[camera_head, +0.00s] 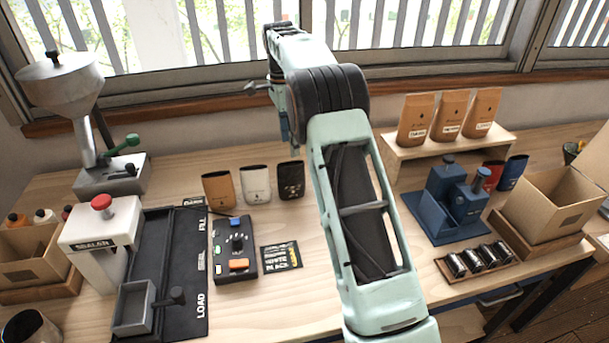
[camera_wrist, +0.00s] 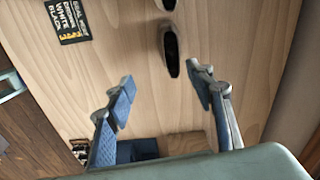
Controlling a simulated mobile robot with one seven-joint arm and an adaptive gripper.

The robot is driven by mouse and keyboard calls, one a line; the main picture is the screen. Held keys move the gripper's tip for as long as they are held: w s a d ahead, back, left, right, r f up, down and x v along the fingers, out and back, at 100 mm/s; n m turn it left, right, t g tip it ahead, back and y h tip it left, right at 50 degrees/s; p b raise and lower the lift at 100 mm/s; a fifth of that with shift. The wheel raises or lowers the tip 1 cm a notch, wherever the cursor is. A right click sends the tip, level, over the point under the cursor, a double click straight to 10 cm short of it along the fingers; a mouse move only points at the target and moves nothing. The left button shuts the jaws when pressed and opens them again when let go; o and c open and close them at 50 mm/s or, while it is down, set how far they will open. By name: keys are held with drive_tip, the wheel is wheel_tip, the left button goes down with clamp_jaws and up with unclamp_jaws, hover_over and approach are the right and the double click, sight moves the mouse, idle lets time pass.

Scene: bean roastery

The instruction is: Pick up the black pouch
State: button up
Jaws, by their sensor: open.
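The black pouch (camera_head: 291,181) stands upright on the table, at the right end of a row with a white pouch (camera_head: 256,184) and an orange-brown pouch (camera_head: 219,189). In the wrist view the black pouch (camera_wrist: 172,52) is seen from above, its dark mouth showing. My gripper (camera_wrist: 162,90) is open and empty, its two blue-padded fingers spread apart. The black pouch lies just beyond the fingertips in that view, not between them. In the head view my arm hides most of the gripper.
A printed card (camera_head: 281,255) and a button box (camera_head: 234,249) lie in front of the pouches. A sealer (camera_head: 100,235) stands left. A shelf (camera_head: 400,152) with three brown bags, a blue device (camera_head: 447,205) and an open carton (camera_head: 553,212) are right.

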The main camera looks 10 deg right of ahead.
drive_tip(key=w+d+f+m, duration=0.1)
drive_tip(key=w+d, duration=0.1)
hover_over(292, 169)
drive_tip(key=shift+y, duration=0.4)
drive_tip(key=f, duration=0.5)
drive_tip(key=shift+s+d+f, duration=0.15)
drive_tip(key=shift+d+f, duration=0.2)
drive_tip(key=shift+d, duration=0.05)
drive_tip(key=shift+w+a+f+p, duration=0.2)
drive_tip(key=shift+f+p, duration=0.15)
drive_tip(key=shift+f, duration=0.95)
drive_tip(key=shift+w+a+f+p, duration=0.15)
drive_tip(key=shift+f+p, duration=0.2)
drive_tip(key=shift+f, duration=0.9)
drive_tip(key=shift+s, duration=0.1)
clamp_jaws()
